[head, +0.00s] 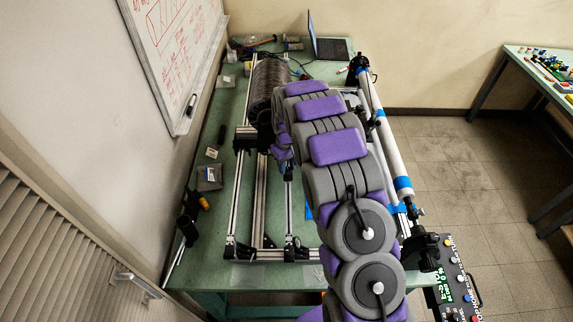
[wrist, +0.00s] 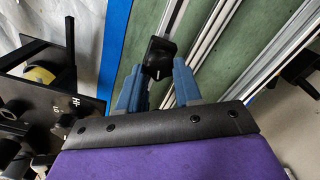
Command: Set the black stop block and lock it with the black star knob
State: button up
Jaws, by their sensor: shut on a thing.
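In the wrist view, my gripper (wrist: 158,74) has its two blue fingers on either side of a small black block (wrist: 159,52) with a short white mark. I take this for the stop block; its lower part is hidden between the fingers. The block is at a silver slotted rail (wrist: 172,20); I cannot tell whether it is seated on the rail or just above it. I cannot make out the star knob for certain. In the head view, my own arm hides the gripper and the block.
The aluminium frame (head: 237,205) stands on the green table (head: 215,130), with a dark wound drum (head: 268,85) behind. A long white roller (head: 390,150) runs along the right. A control panel (head: 455,285) is at the lower right. A whiteboard (head: 175,45) borders the left.

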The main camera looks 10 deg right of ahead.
jog(key=m, duration=0.5)
jog(key=shift+d+m, duration=0.1)
jog(key=shift+m, duration=0.2)
jog(key=m, duration=0.4)
jog(key=shift+d+m+p, duration=0.1)
jog(key=shift+m+p, duration=0.2)
jog(key=shift+p, duration=0.05)
jog(key=m, duration=0.4)
jog(key=shift+d, duration=0.1)
jog(key=m, duration=0.5)
jog(key=shift+s, duration=0.1)
jog(key=o, duration=1)
jog(key=shift+o, duration=0.2)
